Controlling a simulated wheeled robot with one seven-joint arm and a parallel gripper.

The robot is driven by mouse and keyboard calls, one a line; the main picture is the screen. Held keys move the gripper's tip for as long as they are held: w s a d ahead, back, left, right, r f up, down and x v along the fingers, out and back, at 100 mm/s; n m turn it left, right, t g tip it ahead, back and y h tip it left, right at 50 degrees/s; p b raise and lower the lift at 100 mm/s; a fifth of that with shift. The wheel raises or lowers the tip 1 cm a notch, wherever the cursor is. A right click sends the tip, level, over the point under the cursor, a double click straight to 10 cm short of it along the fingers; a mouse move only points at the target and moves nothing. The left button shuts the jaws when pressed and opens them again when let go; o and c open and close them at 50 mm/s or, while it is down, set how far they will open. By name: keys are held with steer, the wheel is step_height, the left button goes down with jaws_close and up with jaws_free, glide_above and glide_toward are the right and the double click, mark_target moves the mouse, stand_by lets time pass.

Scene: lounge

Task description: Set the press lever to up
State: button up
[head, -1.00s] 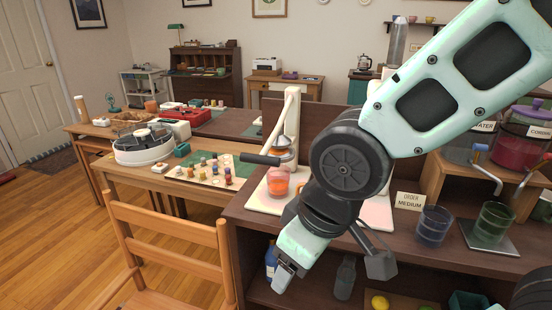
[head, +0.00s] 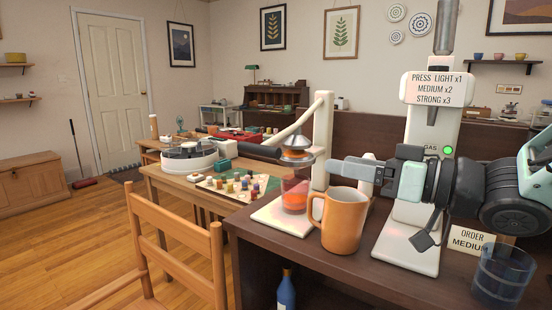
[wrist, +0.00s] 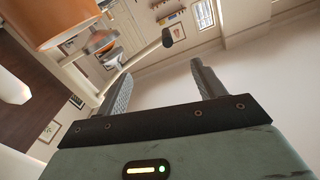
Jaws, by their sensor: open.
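The press has a white post (head: 323,140) on a white base at the left end of the dark counter. Its white lever (head: 300,122) slopes down to the left from the post's top and ends in a black handle (head: 257,150). The lever also shows in the wrist view (wrist: 145,53), with its black handle (wrist: 167,37) beyond my fingers. A metal cone (head: 296,143) sits under the lever, above a glass of orange liquid (head: 295,192). My gripper (head: 332,168) is open and empty, level, pointing left, to the right of the cone and apart from the handle.
An orange mug (head: 342,222) stands in front of the post, just below my gripper. A blue glass (head: 503,275) is at the front right. A wooden chair (head: 150,245) is at the left.

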mark_target(288, 133)
steer(key=p+x, duration=0.1)
steer(key=p, duration=0.2)
steer(key=p+x, duration=0.2)
steer(key=p, duration=0.1)
steer(key=p+x, duration=0.1)
steer(key=p, duration=0.1)
steer(key=shift+w+a+r+p, duration=0.2)
steer(key=shift+a+r+p, duration=0.1)
steer(key=shift+p, duration=0.1)
steer(key=p, duration=0.3)
steer(key=shift+w+a, duration=0.15)
steer(key=shift+a, duration=0.05)
steer(key=x, duration=1.1)
steer(key=shift+w+a+f+p, duration=0.15)
steer(key=shift+f+p, duration=0.15)
steer(key=shift+p, duration=0.1)
steer(key=shift+r, duration=0.1)
steer(key=c, duration=1.5)
